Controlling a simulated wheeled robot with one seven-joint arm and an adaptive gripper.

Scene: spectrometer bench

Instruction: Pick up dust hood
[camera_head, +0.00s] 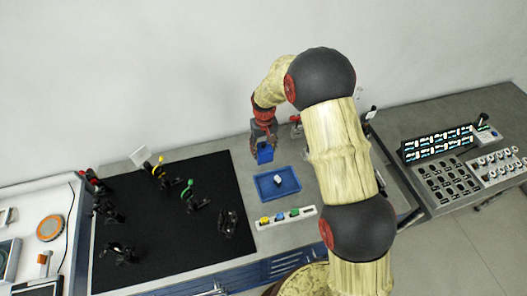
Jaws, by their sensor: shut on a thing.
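My gripper (264,146) points down above the bench, behind the blue tray. It is shut on a small blue box-like piece, which I take to be the dust hood (265,155). The hood's upper part is hidden by the fingers. It appears to be held above the bench top, though the exact gap cannot be told. The shallow blue tray (262,190) lies just in front of it, with a small white and dark object (278,181) inside.
A white strip (264,226) with several coloured pieces lies in front of the tray. A black mat (160,215) with several dark optical mounts (196,203) covers the left. A control panel (440,145) stands at right. My arm hides the bench right of the tray.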

